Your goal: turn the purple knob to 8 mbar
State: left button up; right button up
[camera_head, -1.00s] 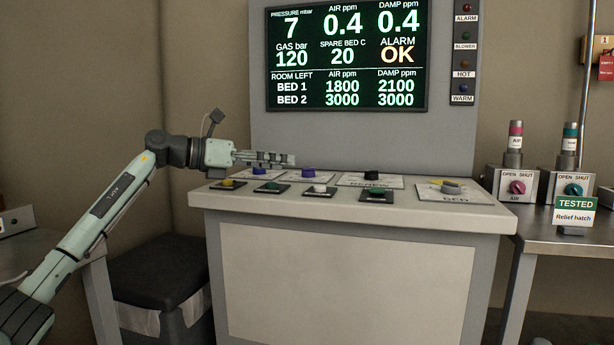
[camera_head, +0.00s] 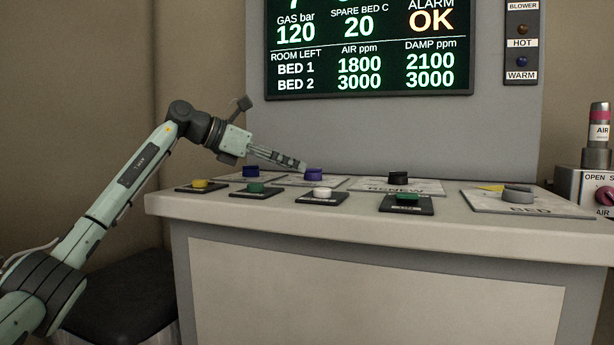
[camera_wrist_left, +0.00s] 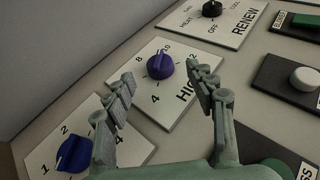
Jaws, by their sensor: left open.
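The purple knob (camera_wrist_left: 160,66) stands on a white plate with the marks 4, 8 and 10 in the left wrist view. Part of the dial lettering is hidden by a finger, and I cannot tell exactly where the knob points. It also shows in the head view (camera_head: 313,175), near the console's back. My left gripper (camera_head: 298,164) is open just above and left of the knob in the head view. In the left wrist view its fingers (camera_wrist_left: 163,78) lie on either side of the knob, nearer the camera, with nothing between them. My right gripper is out of view.
A blue knob (camera_wrist_left: 75,153) on a similar plate is close to the left. The black RENEW knob (camera_head: 398,178) is to the right. Several buttons, including a white one (camera_head: 322,194), line the console's front (camera_head: 440,230). The screen (camera_head: 370,50) is cut off at the top.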

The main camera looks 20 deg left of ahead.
aim_at(308, 171)
pick_arm(q)
jog(key=shift+x, duration=2.2)
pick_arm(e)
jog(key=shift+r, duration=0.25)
pick_arm(q)
jog(key=shift+c, duration=0.6)
jog(key=c, duration=1)
jog(key=shift+f, duration=0.1)
jog(key=shift+c, duration=0.2)
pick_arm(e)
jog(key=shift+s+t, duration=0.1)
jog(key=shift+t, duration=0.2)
